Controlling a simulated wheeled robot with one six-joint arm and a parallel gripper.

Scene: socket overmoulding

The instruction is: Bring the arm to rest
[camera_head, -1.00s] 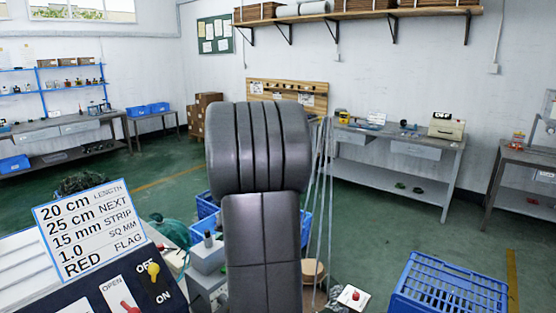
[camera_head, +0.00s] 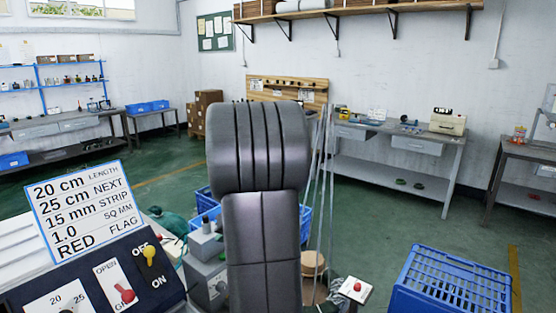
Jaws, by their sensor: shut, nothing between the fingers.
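My arm (camera_head: 262,190) stands upright in the middle of the head view, with a thick rounded dark grey part on top of a narrower grey link. It appears folded close in front of the camera. My gripper is not in view, so its fingers cannot be seen. The arm hides part of the equipment behind it.
A control panel (camera_head: 70,275) with a white sign (camera_head: 78,210) is close at lower left. A grey machine (camera_head: 205,280) and blue bins (camera_head: 306,222) stand behind my arm. A blue crate (camera_head: 402,299) is at lower right. Green floor (camera_head: 375,235) is open beyond.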

